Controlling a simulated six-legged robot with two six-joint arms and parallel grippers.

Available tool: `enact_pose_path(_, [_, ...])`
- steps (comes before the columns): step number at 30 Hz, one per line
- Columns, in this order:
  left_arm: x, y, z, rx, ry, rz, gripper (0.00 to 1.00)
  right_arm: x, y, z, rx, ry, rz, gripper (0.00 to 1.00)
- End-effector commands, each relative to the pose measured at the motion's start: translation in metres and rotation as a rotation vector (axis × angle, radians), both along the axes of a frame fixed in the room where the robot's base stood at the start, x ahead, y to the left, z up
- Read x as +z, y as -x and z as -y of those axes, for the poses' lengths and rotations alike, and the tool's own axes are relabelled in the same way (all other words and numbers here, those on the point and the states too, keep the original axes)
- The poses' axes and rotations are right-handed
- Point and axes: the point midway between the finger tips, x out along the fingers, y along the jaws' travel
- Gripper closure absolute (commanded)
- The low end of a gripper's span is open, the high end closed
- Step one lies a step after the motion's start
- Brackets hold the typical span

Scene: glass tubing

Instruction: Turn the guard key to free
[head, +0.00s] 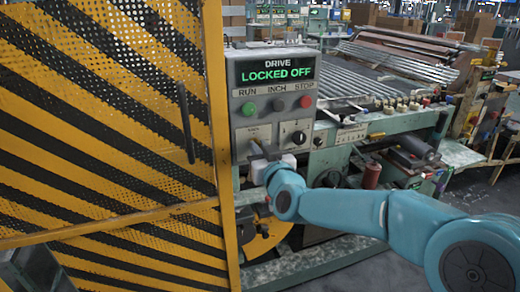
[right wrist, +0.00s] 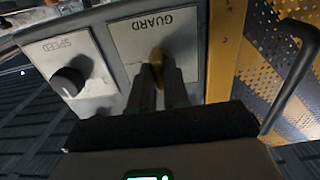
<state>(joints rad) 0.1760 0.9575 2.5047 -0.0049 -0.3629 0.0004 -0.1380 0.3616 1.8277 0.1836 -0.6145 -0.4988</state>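The guard key (right wrist: 157,57) is a small brass-coloured key in the plate lettered GUARD (right wrist: 125,40), which is upside down in the right wrist view. My right gripper (right wrist: 159,72) has its two dark fingers close together, one on each side of the key, and looks shut on it. In the head view my right gripper (head: 262,157) is at the guard plate (head: 244,136), below the display and buttons; its fingers are small there and the key is hard to make out. The display (head: 276,74) reads DRIVE LOCKED OFF. My left gripper is in neither view.
The control box has green, grey and red buttons and a speed knob (head: 298,137) beside the guard plate. A yellow-black striped mesh guard door (head: 110,120) with a dark handle (head: 186,122) stands close on the left. A roller bed (head: 385,75) lies behind.

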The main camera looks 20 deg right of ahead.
Motion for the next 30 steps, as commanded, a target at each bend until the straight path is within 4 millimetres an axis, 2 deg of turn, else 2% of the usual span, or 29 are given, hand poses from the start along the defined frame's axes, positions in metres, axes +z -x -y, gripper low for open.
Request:
enact_pose_path(11, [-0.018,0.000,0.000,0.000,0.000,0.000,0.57,-0.004,0.000,0.001,-0.001,-0.113,-0.003,1.00])
enact_pose_path(30, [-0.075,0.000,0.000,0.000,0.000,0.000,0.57,-0.005,0.000,0.003,0.000,-0.695,-0.022,1.00])
